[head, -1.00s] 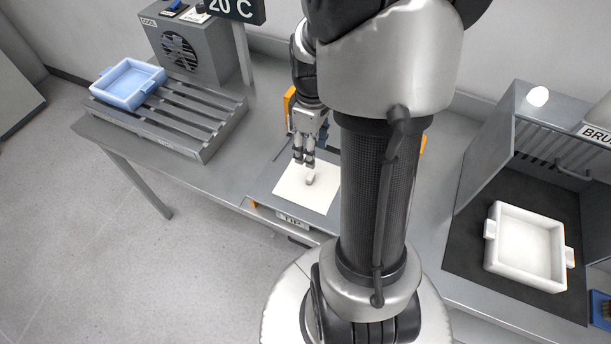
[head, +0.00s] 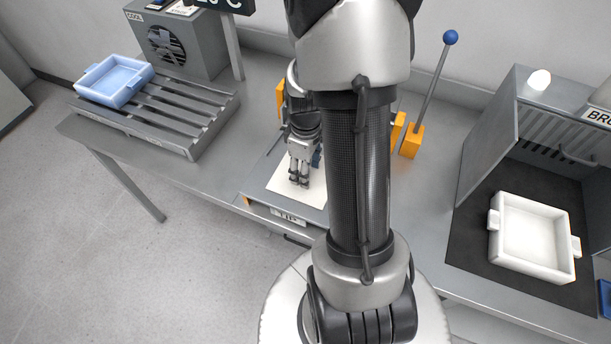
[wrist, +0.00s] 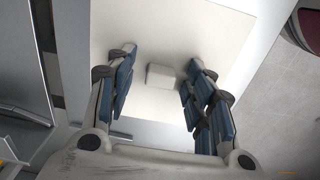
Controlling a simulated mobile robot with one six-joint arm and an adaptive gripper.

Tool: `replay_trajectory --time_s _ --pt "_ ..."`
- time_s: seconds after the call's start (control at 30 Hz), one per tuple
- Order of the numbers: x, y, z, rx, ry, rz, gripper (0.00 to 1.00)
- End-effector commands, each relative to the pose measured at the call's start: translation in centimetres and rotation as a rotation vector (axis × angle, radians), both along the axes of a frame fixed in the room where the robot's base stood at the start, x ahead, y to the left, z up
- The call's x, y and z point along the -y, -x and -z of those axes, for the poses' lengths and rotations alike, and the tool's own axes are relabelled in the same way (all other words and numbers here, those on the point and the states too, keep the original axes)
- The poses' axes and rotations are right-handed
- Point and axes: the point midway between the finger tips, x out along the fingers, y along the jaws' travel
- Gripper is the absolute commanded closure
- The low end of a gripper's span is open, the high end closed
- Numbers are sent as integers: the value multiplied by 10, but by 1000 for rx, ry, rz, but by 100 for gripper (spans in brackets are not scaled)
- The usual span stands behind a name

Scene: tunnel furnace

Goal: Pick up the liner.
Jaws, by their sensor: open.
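A flat cream-white square sheet, which looks like the liner (head: 309,197), lies on a grey press-like station in the middle of the bench. In the wrist view the liner (wrist: 160,30) has a small white block (wrist: 160,76) standing up at its middle. My gripper (head: 299,181) points down over the liner. In the wrist view my gripper (wrist: 160,66) is open, with its blue-padded fingers on either side of the block and gaps showing at both sides. In the head view the fingers hide the block.
A blue tray (head: 124,103) sits on a slatted rack (head: 185,140) at the left, by the COOL fan unit (head: 172,40). A white tray (head: 535,270) sits on a dark mat in an open booth at the right. A blue-knobbed lever (head: 433,85) stands behind my arm.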

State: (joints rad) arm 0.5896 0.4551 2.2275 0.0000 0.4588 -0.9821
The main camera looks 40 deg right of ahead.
Motion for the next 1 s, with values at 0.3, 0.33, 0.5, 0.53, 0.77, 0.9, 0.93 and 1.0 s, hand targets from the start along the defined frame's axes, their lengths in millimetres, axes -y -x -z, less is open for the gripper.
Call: replay_trajectory --time_s 0.3,0.33,0.5,0.53,0.77,0.9,0.93,1.0 --pt "0 0 -1 0 0 0 64" --pt "0 0 -1 0 0 0 66" --pt "0 0 -1 0 0 0 77" --pt "0 0 -1 0 0 0 79" --pt "0 0 -1 0 0 0 94" --pt "0 0 -1 0 0 0 96" --pt "0 0 -1 0 0 0 96" --pt "0 0 -1 0 0 0 96"
